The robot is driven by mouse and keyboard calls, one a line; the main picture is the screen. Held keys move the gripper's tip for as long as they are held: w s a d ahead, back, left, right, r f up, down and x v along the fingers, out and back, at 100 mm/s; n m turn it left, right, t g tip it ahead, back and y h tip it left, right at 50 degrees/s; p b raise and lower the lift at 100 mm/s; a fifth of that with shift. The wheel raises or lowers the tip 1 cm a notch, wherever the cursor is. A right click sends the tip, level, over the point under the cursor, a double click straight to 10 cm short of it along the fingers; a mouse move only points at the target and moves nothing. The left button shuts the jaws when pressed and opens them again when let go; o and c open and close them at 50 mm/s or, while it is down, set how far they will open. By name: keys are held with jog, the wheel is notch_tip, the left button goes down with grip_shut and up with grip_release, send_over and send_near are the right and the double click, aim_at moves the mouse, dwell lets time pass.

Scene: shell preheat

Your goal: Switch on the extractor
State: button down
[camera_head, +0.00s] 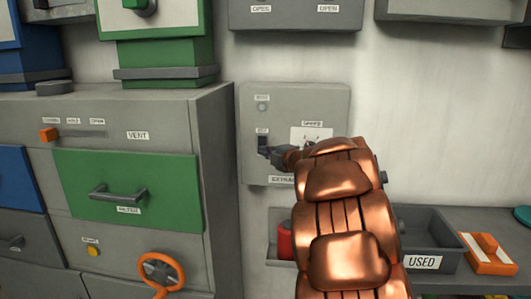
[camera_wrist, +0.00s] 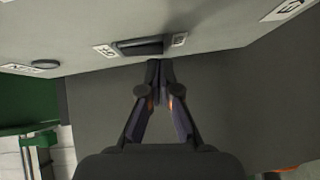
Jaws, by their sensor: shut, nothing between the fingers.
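The extractor panel (camera_head: 245,110) is a grey wall box with a partly covered "EXTRA..." label and a "SPEED" label. A dark switch (camera_head: 262,140) sits low on its left side, below a small round light (camera_head: 263,106). My gripper (camera_head: 266,152) is shut and empty, its tips at or just below the switch. In the wrist view the shut fingers (camera_wrist: 160,64) point at the panel face (camera_wrist: 215,25), close to the dark switch (camera_wrist: 140,47), which has small labels beside it. I cannot tell whether they touch. My arm hides the panel's lower right part.
A grey cabinet (camera_head: 215,150) with a green drawer (camera_head: 125,190) and an orange wheel (camera_head: 160,270) stands left. Below the panel are a red cylinder (camera_head: 285,241) and a grey bin labelled "USED" (camera_head: 440,235). Other boxes hang above (camera_head: 295,12).

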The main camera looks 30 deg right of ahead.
jog(key=shift+w+d, duration=0.25)
jog(key=shift+w, duration=0.05)
jog(key=shift+w+d+b, duration=0.1)
jog(key=shift+b, duration=0.55)
jog(key=shift+f, duration=0.1)
jog(key=s+a+f+b, duration=0.1)
jog(key=s+b, duration=0.1)
jog(key=s, duration=1.1)
jog(key=shift+a+f, duration=0.15)
jog(key=shift+a, duration=0.25)
